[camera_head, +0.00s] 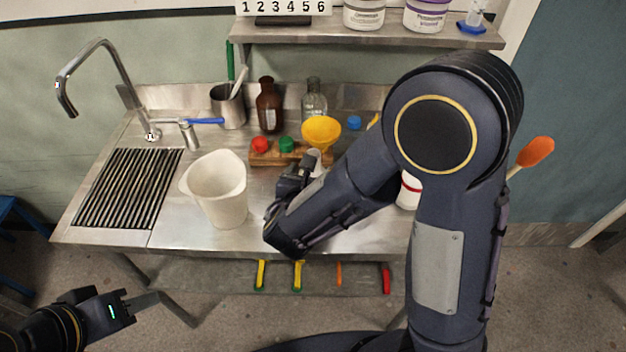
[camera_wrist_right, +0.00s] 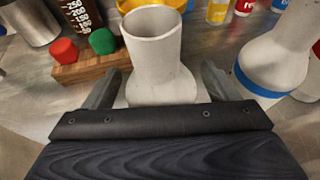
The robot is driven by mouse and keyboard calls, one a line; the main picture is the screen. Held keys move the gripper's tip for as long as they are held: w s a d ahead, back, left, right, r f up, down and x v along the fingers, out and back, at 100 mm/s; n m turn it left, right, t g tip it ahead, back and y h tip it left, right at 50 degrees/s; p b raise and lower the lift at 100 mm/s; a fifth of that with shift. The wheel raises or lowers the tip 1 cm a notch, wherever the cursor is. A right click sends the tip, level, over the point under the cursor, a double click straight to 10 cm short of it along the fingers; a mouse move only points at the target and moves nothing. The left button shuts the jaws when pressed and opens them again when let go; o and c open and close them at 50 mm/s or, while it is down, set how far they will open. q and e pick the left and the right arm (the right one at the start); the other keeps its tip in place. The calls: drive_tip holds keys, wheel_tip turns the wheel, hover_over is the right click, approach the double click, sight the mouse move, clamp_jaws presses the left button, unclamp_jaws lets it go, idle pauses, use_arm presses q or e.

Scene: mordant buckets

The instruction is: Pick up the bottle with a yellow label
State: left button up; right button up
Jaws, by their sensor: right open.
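A bottle with a yellow label (camera_wrist_right: 217,10) shows at the top of the right wrist view, its upper part cut off by the frame. In the head view a small yellow piece (camera_head: 374,120) shows behind my right arm; I cannot tell whether it is that bottle. My right gripper (camera_wrist_right: 160,85) is open, its fingers on either side of a grey-white flared vessel (camera_wrist_right: 157,60), with no clear grip on it. In the head view my right gripper (camera_head: 297,178) is over the worktop, partly hidden by its arm. My left gripper (camera_head: 122,306) is low at the left, away from the worktop.
Red-labelled (camera_wrist_right: 244,6) and blue-labelled (camera_wrist_right: 279,5) bottles stand beside the yellow-labelled one. A larger white vessel with a blue band (camera_wrist_right: 262,75) is at right. A white jug (camera_head: 220,190), wooden rack (camera_head: 262,157), yellow funnel (camera_head: 320,130) and brown bottle (camera_head: 268,105) occupy the worktop.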

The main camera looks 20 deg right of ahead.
drive_tip(key=shift+w+d+f, duration=0.2)
drive_tip(key=shift+w, duration=0.15)
drive_tip(key=c, duration=1.2)
drive_tip(key=shift+r, duration=0.1)
drive_tip(key=shift+c, duration=0.2)
